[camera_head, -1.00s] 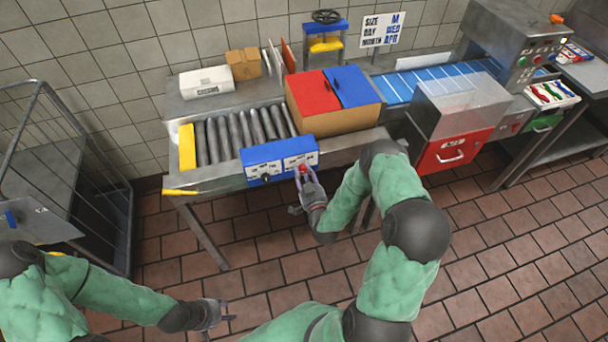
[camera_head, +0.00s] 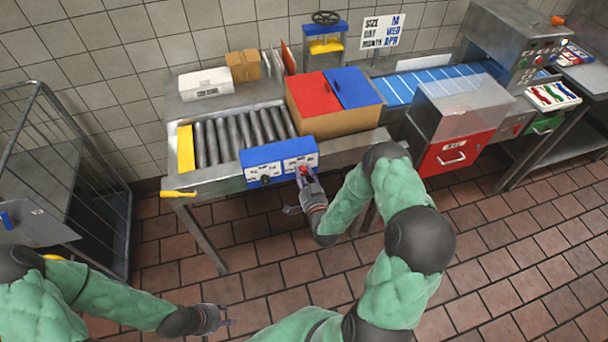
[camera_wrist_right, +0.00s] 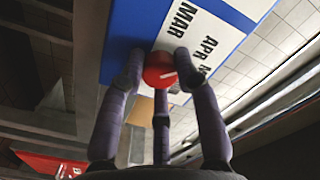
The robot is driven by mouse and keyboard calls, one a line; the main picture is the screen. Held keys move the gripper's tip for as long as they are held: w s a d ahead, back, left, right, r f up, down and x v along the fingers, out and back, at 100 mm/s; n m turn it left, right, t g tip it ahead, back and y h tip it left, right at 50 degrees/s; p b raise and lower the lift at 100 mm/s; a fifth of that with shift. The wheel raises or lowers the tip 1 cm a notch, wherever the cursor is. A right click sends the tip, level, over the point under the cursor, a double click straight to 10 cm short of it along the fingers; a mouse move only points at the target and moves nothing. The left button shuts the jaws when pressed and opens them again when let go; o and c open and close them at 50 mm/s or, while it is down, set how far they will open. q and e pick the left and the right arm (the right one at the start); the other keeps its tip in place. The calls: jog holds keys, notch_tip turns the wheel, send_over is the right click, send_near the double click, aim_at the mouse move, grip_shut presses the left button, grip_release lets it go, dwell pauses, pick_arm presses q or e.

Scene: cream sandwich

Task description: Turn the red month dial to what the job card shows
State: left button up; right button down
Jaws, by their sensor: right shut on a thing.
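The blue dial box (camera_head: 252,157) is on the front of the roller table, with white label plates and a black dial (camera_head: 266,179) at left. The red month dial (camera_wrist_right: 160,70) is at its right. My right gripper (camera_head: 305,177) is shut on it. In the right wrist view its fingers (camera_wrist_right: 160,85) surround the dial, with MAR and APR printed beside it. Where the dial points is unclear. My left gripper (camera_head: 226,316) hangs low over the floor, empty, its fingers apart.
A box with red and blue lids (camera_head: 335,122) stands behind the dial box. A red drawer (camera_head: 458,152) is to the right. A wire cage trolley (camera_head: 118,225) stands at the left. The floor in front is clear.

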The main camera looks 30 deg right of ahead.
jog(key=c, duration=0.9)
grip_release()
jog(key=v, duration=1.2)
jog(key=shift+f, duration=0.15)
